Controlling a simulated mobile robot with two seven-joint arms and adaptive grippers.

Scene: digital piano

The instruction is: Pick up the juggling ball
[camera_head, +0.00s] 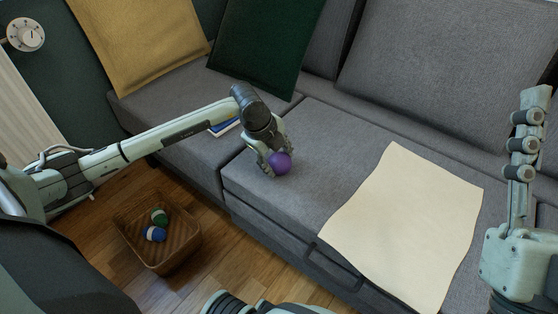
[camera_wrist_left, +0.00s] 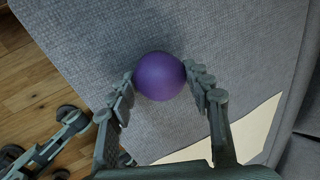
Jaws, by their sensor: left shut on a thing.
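The juggling ball is a plain purple ball (camera_head: 281,163) over the front part of the grey sofa seat. My left gripper (camera_head: 273,164) is shut on it. In the left wrist view the ball (camera_wrist_left: 160,76) sits between the two fingertips of the gripper (camera_wrist_left: 165,82), one finger on each side. I cannot tell whether the ball touches the seat or hangs just above it. My right gripper (camera_head: 523,145) stands at the right edge of the head view, far from the ball; its opening is not clear.
A cream cloth (camera_head: 405,225) lies over the sofa seat (camera_head: 330,135) to the right. A brown basket (camera_head: 183,250) with a green ball (camera_head: 159,217) and a blue ball (camera_head: 155,234) stands on the wooden floor. A blue book (camera_head: 225,127) lies behind my left arm. Yellow and green cushions lean at the back.

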